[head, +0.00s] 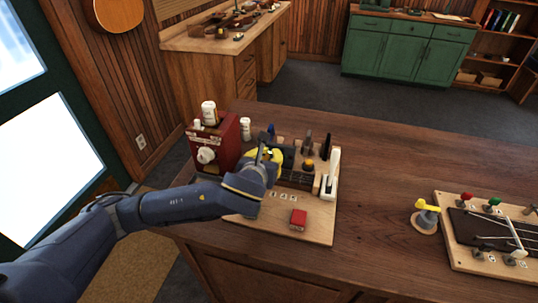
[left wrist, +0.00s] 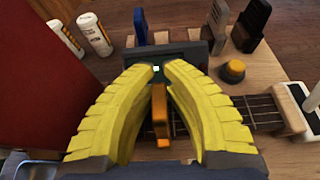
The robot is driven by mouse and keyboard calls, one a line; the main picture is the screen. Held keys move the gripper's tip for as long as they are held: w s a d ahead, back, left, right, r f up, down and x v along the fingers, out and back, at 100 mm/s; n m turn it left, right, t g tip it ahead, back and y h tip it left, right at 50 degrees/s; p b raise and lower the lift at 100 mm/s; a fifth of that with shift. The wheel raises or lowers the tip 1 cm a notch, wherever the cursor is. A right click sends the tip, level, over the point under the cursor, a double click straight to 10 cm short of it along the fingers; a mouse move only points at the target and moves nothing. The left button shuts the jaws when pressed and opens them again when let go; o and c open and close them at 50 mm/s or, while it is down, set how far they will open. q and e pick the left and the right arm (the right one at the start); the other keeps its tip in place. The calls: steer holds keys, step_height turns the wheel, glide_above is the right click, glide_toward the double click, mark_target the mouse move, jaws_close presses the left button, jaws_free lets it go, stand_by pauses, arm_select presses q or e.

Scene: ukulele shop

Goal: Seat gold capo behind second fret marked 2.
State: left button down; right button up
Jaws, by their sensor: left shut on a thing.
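My left gripper (head: 268,155) is over the wooden fixture board (head: 250,232) on the table. In the left wrist view its two yellow fingers (left wrist: 158,70) are closed in, with a gold-orange piece (left wrist: 160,115), apparently the gold capo, between them. The dark fretboard (left wrist: 258,112) with metal frets and strings runs below and behind the fingers. Small number tags (head: 284,196) lie along the board's near side; I cannot read them. The fingers hide much of the neck, so I cannot tell whether the capo touches it or at which fret. My right gripper is out of view.
A red box (head: 228,143) with a white knob stands close left of the gripper. White bottles (head: 245,128), upright dark pieces (head: 326,146), a yellow knob (head: 309,165) and a white lever (head: 331,175) surround the neck. The table's middle is clear.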

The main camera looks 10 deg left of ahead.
arm_select(q)
steer(key=shift+f, duration=0.25)
steer(key=c, duration=1.8)
jaws_free()
steer(key=shift+o, duration=0.2)
